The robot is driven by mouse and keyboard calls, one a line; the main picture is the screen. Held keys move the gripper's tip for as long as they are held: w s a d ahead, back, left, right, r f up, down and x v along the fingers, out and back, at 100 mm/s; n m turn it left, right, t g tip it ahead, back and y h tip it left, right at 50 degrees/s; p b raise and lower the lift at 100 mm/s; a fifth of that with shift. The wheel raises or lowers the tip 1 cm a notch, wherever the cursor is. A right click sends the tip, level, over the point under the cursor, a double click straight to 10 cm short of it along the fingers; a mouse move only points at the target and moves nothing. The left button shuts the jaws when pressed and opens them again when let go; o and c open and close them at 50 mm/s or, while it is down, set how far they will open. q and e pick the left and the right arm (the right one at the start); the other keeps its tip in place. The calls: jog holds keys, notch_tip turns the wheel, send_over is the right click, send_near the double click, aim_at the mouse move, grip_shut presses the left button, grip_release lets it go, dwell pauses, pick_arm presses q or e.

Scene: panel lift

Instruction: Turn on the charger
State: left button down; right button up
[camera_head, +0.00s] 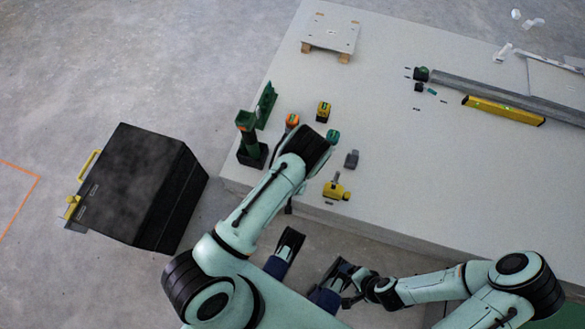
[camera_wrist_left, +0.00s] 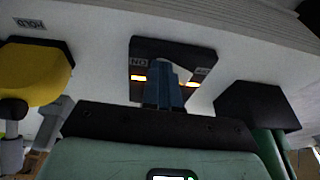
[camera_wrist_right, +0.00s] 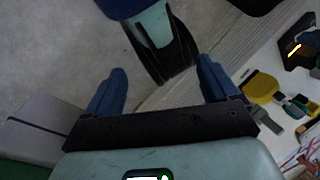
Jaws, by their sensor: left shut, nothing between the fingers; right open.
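The charger (camera_wrist_left: 144,48) is a dark block with orange lights and an ON label, seen in the left wrist view. My left gripper (camera_wrist_left: 168,82) is shut and empty, with its blue fingers over the front of the charger. I cannot tell whether the fingertips touch it. In the head view my left forearm and black wrist cover this spot on the table. A dark block with an orange light, probably the charger (camera_wrist_right: 298,48), also shows at the upper right of the right wrist view. My right gripper (camera_wrist_right: 162,88) is open and empty, off the table's front edge.
A yellow tool (camera_wrist_left: 35,72) by a HOLD label and a black-based green tool (camera_wrist_left: 256,106) flank the charger. Several small tools stand near the table's (camera_head: 430,180) left edge. A black case (camera_head: 140,180) is on the floor. The table's middle is clear.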

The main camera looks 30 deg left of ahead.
pick_arm(q)
jog(key=shift+s+a, duration=0.1)
jog(key=shift+s+a+r, duration=0.15)
jog(key=shift+a+r, duration=0.1)
jog(key=shift+a, duration=0.5)
pick_arm(e)
jog(key=shift+r, duration=0.25)
pick_arm(q)
jog(key=shift+d, duration=0.1)
